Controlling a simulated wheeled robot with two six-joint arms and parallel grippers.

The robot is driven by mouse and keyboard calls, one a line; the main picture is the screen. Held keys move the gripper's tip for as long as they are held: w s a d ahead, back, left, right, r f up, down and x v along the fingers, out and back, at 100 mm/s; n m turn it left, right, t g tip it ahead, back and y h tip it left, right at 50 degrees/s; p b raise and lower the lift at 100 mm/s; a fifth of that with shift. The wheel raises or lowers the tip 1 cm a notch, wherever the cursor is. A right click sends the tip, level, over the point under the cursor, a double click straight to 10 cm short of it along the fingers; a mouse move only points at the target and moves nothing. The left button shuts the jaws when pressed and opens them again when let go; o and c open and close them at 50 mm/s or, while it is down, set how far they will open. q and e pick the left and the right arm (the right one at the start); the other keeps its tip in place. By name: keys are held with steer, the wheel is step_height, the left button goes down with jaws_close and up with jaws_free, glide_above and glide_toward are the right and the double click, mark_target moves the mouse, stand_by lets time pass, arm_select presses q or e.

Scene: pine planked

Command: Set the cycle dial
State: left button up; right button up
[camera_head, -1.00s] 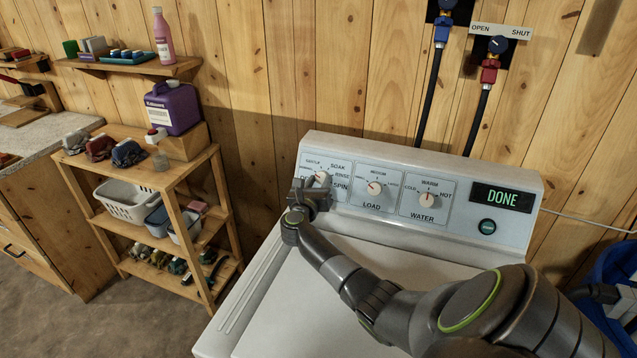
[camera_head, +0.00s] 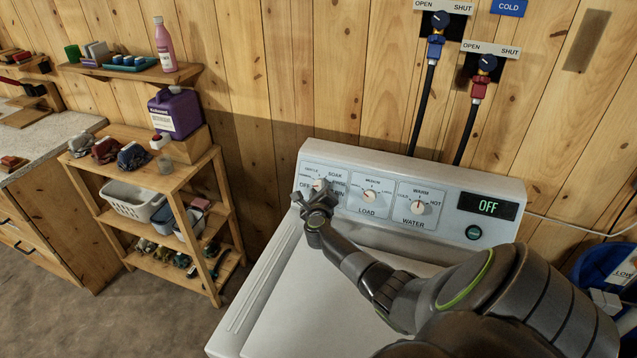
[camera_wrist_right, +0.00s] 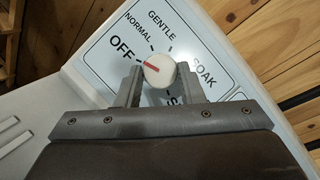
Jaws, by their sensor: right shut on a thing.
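The white cycle dial (camera_wrist_right: 160,72) is on the left end of the washer's panel (camera_head: 385,235). In the right wrist view its red pointer line aims to the left, close to the OFF mark. NORMAL, GENTLE and SOAK are printed around it; the lower labels are partly hidden by the gripper. My right gripper (camera_wrist_right: 159,84) is shut on the dial, one finger on each side. In the head view the right gripper (camera_head: 318,193) covers part of the dial. The display (camera_head: 488,206) reads OFF. My left gripper is not in view.
The load dial (camera_head: 370,195) and water dial (camera_head: 418,207) sit to the right on the panel. A round button (camera_head: 473,232) is below the display. A wooden shelf unit (camera_head: 205,235) stands left of the washer. A blue container (camera_head: 605,265) is at the right edge.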

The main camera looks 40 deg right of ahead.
steer(key=shift+s+n+y+p, duration=0.1)
steer(key=shift+n+y+p, duration=0.2)
steer(key=shift+n+p, duration=0.25)
steer(key=o, duration=1)
steer(key=shift+a, duration=0.1)
steer(key=shift+s+a+r, duration=0.1)
steer(key=shift+s+a, duration=0.05)
steer(key=shift+s, duration=0.1)
steer(key=shift+v, duration=8.35)
